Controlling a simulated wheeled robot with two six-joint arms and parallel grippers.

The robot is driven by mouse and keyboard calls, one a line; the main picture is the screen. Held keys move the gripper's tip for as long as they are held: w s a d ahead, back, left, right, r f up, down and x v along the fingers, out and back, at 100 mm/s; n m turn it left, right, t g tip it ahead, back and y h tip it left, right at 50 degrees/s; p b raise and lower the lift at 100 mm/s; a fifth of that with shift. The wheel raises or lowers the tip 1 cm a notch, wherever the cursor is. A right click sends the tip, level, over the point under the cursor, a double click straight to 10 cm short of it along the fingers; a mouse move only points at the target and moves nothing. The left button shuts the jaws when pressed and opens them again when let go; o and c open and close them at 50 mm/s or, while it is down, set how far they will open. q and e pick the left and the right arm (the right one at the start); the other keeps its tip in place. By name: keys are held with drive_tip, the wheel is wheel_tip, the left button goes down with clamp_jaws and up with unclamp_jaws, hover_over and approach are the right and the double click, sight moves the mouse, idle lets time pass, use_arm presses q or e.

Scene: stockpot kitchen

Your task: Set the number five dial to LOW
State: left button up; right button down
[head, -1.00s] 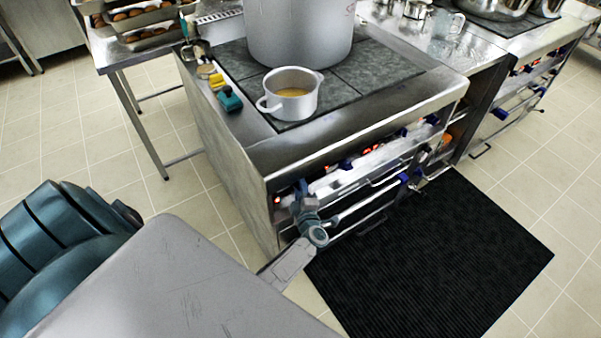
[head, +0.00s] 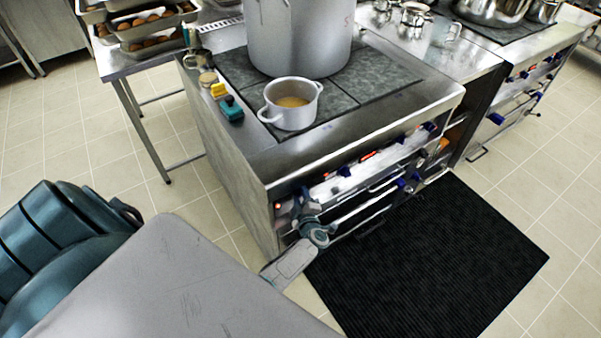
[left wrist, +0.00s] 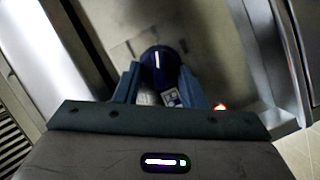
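In the left wrist view a round dark blue dial (left wrist: 160,61) with a white pointer line sits on the metal panel. My left gripper (left wrist: 158,75) has its two fingers apart, one on each side of the dial. I cannot tell whether they touch it. A small white and blue label (left wrist: 171,98) shows between the fingers, too small to read. In the head view my left gripper (head: 304,204) is at the left end of the stove's front panel and hides the dial there. Other blue dials (head: 344,171) run along the panel to the right. My right gripper is not in view.
The stove (head: 225,170) carries a large stockpot (head: 298,38) and a small pot (head: 292,112) with yellowish contents. A front rail (head: 360,207) runs below the dials. A black mat (head: 430,255) lies on the clear floor. A small red light (left wrist: 220,107) glows right of the gripper.

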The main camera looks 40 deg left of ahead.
use_arm(q)
drive_tip(key=o, duration=0.4)
drive_tip(key=shift+w, duration=0.1)
drive_tip(key=shift+o, duration=0.2)
drive_tip(key=shift+d, duration=0.1)
drive_tip(key=b+v, duration=0.1)
drive_tip(key=v, duration=0.9)
drive_tip(key=shift+s+d+b, duration=0.25)
drive_tip(key=shift+s+b, duration=0.05)
